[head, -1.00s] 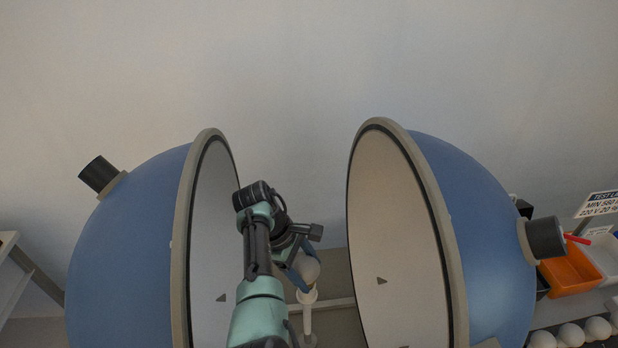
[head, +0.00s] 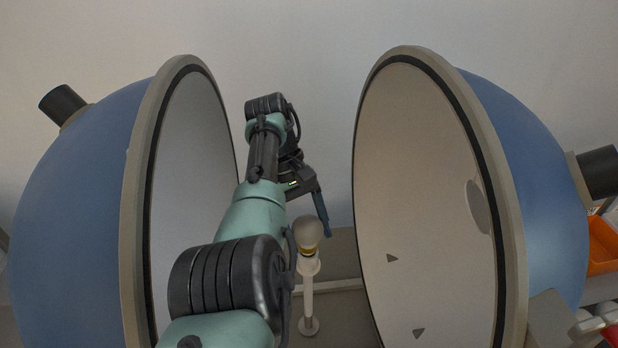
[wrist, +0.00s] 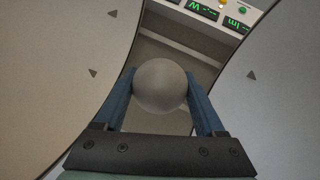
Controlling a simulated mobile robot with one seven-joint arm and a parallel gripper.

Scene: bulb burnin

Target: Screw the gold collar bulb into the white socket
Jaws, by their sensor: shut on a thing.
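The bulb (head: 308,231) is a frosted globe with a gold collar (head: 309,252). It stands upright at the top of the white socket (head: 309,267), which sits on a slim white post between the two hemispheres. I cannot tell how deep the collar sits in it. My gripper (head: 307,240) has blue fingers, one on each side of the globe. In the wrist view the globe (wrist: 160,86) fills the space between the fingers (wrist: 160,95), which are shut on it. The globe hides the collar and socket there.
Large open blue hemispheres with pale insides stand at the left (head: 70,190) and right (head: 530,180), their rims close to my arm. A panel with green digits (wrist: 205,8) lies beyond the bulb. An orange bin (head: 603,243) is at the far right.

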